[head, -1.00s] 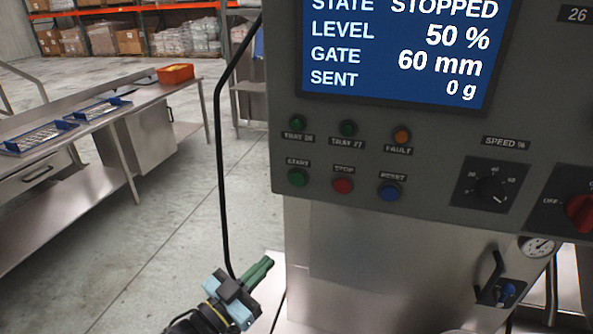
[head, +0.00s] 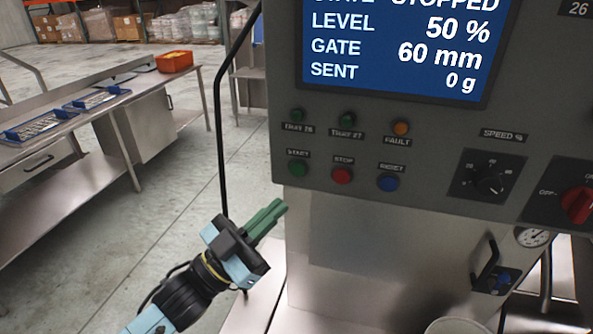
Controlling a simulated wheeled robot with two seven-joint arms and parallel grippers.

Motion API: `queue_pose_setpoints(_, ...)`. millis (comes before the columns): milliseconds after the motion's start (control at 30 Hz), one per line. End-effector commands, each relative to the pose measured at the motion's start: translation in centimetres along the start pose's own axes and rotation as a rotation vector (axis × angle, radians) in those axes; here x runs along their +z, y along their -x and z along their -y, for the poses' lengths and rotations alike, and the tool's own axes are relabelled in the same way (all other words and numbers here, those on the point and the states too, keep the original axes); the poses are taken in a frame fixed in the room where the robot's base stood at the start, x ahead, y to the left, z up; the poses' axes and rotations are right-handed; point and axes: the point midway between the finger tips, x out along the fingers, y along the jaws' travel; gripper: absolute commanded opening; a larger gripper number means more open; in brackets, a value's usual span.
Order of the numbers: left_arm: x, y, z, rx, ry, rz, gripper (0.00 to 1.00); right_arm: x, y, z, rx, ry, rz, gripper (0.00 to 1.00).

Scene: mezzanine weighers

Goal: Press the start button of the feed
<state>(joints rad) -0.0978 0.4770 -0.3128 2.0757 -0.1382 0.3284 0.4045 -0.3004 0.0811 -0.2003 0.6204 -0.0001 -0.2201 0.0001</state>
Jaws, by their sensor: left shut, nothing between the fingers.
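The grey control panel (head: 430,165) fills the upper right of the head view. Its green START button (head: 298,168) sits at the left end of the lower button row. The red STOP button (head: 342,176) and the blue RESET button (head: 387,183) are to its right. The screen (head: 395,45) reads STOPPED, level 50 %, gate 60 mm, sent 0 g. My left gripper (head: 282,207) is shut and empty, its green fingers pointing up and right. The fingertips show a little below the START button, apart from it in the picture. My right gripper is out of view.
Green tray lamps and an orange FAULT lamp (head: 401,128) sit above the buttons. A SPEED dial (head: 489,180) and a red rotary switch (head: 578,205) are to the right. A steel table (head: 95,118) stands at left.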

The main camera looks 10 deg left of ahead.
Motion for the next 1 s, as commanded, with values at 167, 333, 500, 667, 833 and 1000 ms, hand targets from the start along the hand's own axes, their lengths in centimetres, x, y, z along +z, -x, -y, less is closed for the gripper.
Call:
queue_pose_setpoints(167,1.4,-1.8,1.3,0.000,-0.003,-0.002,0.00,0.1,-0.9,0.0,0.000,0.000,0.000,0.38)
queue_pose_setpoints(333,2.6,-3.4,2.5,0.000,-0.002,-0.002,0.00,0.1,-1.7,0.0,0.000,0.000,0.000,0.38)
queue_pose_setpoints(500,3.4,-4.7,3.4,0.000,0.000,-0.001,0.00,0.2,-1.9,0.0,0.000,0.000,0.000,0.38)
queue_pose_setpoints(667,3.8,-5.2,3.8,0.000,0.001,0.000,0.00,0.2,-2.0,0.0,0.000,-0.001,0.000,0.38)
queue_pose_setpoints(833,3.9,-5.4,3.9,0.000,0.001,0.000,0.00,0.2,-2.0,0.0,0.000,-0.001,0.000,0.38)
queue_pose_setpoints(1000,3.9,-5.4,3.9,0.000,0.001,0.000,0.00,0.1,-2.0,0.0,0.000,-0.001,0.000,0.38)
